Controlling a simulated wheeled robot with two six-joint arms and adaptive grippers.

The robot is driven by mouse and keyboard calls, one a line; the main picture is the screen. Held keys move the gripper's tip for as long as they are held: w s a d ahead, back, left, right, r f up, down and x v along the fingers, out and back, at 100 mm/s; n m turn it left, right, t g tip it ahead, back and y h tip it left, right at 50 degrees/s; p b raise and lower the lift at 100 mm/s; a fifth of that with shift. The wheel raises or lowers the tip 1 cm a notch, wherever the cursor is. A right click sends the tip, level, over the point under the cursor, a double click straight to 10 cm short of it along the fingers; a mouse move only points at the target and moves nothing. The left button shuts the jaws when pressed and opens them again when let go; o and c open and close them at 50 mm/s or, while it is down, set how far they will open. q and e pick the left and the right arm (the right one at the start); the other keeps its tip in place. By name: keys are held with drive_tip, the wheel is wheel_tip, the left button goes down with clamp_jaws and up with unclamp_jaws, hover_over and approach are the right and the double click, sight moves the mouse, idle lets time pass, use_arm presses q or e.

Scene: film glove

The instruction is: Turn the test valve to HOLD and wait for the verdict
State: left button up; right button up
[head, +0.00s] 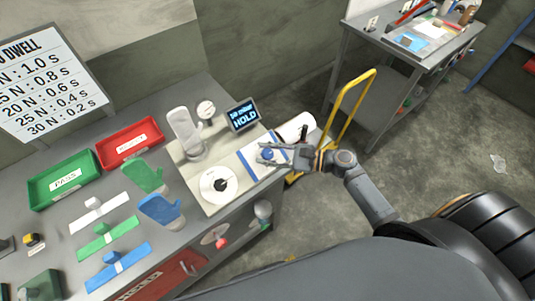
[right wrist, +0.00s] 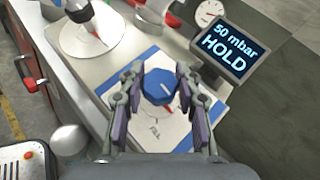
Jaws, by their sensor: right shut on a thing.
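The test valve is a blue knob (right wrist: 159,87) on a white and blue dial plate (right wrist: 150,128), where the word FILL can be read near the bottom. My right gripper (right wrist: 160,98) is shut on the knob, one finger on each side. In the head view the right gripper (head: 268,154) reaches the knob from the right and partly covers it. A small display (right wrist: 222,45) reads "50 mbar HOLD"; it also shows in the head view (head: 243,116). The knob's exact pointing is hard to tell. My left gripper is not in view.
A green PASS tray (head: 62,179) and a red tray (head: 130,142) stand at the back left of the bench. A green glove (head: 148,175) and a blue glove (head: 161,210) stand left of the white round dial (head: 218,186). A yellow-handled cart (head: 348,108) stands beyond.

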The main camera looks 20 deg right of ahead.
drive_tip(key=n+g+b, duration=0.1)
drive_tip(key=n+g, duration=0.4)
drive_tip(key=shift+n+g, duration=0.3)
drive_tip(key=shift+g, duration=0.1)
idle(0.3)
drive_tip(key=o, duration=1.2)
drive_tip(key=shift+v, duration=6.05)
drive_tip(key=shift+w+f, duration=0.1)
drive_tip(key=shift+f, duration=0.05)
